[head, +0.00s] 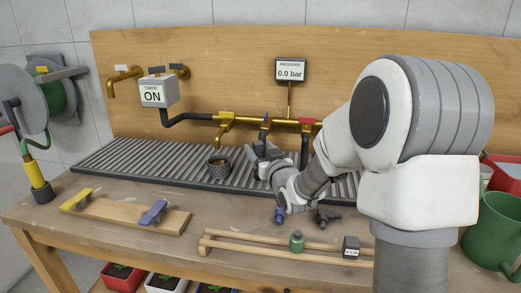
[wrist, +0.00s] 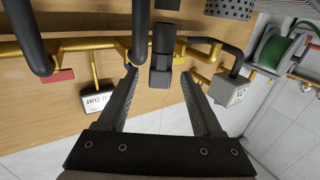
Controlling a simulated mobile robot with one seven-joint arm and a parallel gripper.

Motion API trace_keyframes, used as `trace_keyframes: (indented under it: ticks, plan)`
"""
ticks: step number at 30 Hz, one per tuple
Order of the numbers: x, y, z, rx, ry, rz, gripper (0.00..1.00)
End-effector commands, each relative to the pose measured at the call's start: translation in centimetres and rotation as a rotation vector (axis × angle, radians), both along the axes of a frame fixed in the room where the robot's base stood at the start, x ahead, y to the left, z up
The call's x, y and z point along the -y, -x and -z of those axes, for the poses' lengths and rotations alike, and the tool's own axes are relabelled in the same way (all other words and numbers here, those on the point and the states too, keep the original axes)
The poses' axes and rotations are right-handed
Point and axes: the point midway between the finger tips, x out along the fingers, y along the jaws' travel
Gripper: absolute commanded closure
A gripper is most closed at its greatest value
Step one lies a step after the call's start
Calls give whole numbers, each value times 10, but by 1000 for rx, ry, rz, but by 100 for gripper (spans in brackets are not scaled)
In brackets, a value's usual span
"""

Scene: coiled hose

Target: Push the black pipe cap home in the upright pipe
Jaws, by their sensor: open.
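In the wrist view, which is upside down, a dark stepped piece (wrist: 161,76) lies in line between the spread fingers of my gripper (wrist: 165,88). It looks like the black pipe cap over the upright pipe (wrist: 163,38), but I cannot tell where one ends and the other begins, or how deep the cap sits. The fingers stand apart on either side with clear gaps and hold nothing. In the head view my gripper (head: 262,155) is over the ribbed tray, below the brass manifold, and hides the cap and pipe there.
The brass manifold (head: 245,119) with black hoses runs behind my gripper. A dark mesh cup (head: 218,167) stands on the ribbed tray (head: 135,158) to the left. A blue fitting (head: 279,215), a black fitting (head: 327,217) and a green bottle (head: 297,242) are in front. Bare bench (head: 222,218) lies front left.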

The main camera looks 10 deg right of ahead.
Motion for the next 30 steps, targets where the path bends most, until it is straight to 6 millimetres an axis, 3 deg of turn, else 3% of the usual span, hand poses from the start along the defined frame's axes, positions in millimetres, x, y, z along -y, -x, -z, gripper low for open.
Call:
trace_keyframes:
  ticks: [5,19,30]
  plan:
    - [1,5,-1,1,1,0,33]
    - [9,68,-1,-1,1,0,33]
    - [10,75,0,0,0,0,33]
